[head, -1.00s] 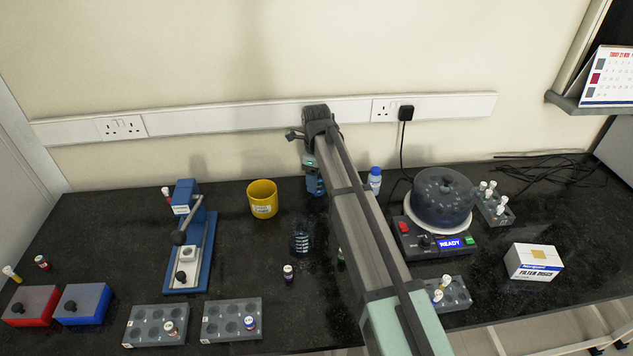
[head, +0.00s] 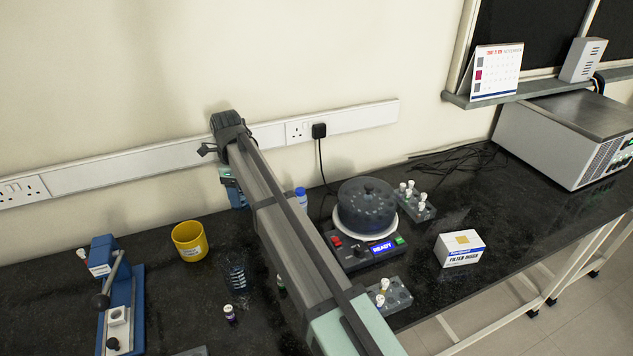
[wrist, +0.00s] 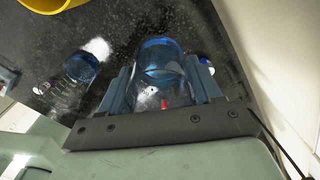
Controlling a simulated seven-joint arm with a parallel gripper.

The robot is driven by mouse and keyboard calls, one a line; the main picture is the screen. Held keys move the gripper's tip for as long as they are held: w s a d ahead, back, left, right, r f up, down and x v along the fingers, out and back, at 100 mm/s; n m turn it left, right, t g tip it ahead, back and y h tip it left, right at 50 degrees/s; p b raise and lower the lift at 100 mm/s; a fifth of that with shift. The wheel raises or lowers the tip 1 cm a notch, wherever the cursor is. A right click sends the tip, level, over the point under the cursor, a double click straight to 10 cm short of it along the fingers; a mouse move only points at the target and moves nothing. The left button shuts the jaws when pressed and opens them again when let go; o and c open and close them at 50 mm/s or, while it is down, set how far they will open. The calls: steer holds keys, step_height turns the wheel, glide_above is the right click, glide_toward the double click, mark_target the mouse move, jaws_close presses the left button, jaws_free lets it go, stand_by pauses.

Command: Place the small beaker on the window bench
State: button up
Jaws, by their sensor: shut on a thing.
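My gripper (wrist: 161,88) is shut on a clear, blue-tinted glass beaker (wrist: 163,72), with one finger on each side of it. In the head view my gripper (head: 236,190) is near the back wall, left of the centrifuge, and my arm hides most of it and the held beaker. A second clear beaker with white marks (head: 236,278) stands on the black bench (head: 190,310); it also shows at the left in the wrist view (wrist: 80,68). I cannot tell from size which one is smaller. The bench runs right, under a dark window (head: 530,35).
A yellow pot (head: 190,241) and a blue press (head: 120,300) stand at left. The centrifuge (head: 367,210), vial racks (head: 415,205) and a filter box (head: 461,248) are right of my arm. A grey instrument (head: 570,135) fills the far right. Bench between box and instrument is clear.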

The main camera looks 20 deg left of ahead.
steer(key=shift+r, duration=2.55)
steer(key=w+d+m, duration=0.2)
steer(key=w+d, duration=0.6)
steer(key=d, duration=0.3)
steer(key=w+d+m, duration=0.2)
steer(key=w+d, duration=0.6)
steer(key=d, duration=0.3)
steer(key=w+d+m, duration=0.2)
steer(key=w+d, duration=0.6)
steer(key=d, duration=0.2)
steer(key=shift+w+d+r, duration=0.2)
steer(key=shift+d+r, duration=0.15)
steer(key=shift+d, duration=0.05)
steer(key=w+d+m, duration=0.3)
steer(key=d, duration=1.7)
steer(key=w+d+m, duration=0.3)
steer(key=d, duration=1.7)
steer(key=shift+a+f, duration=0.15)
steer(key=shift+f, duration=3.65)
steer(key=shift+a+f, duration=0.15)
steer(key=shift+f, duration=3.6)
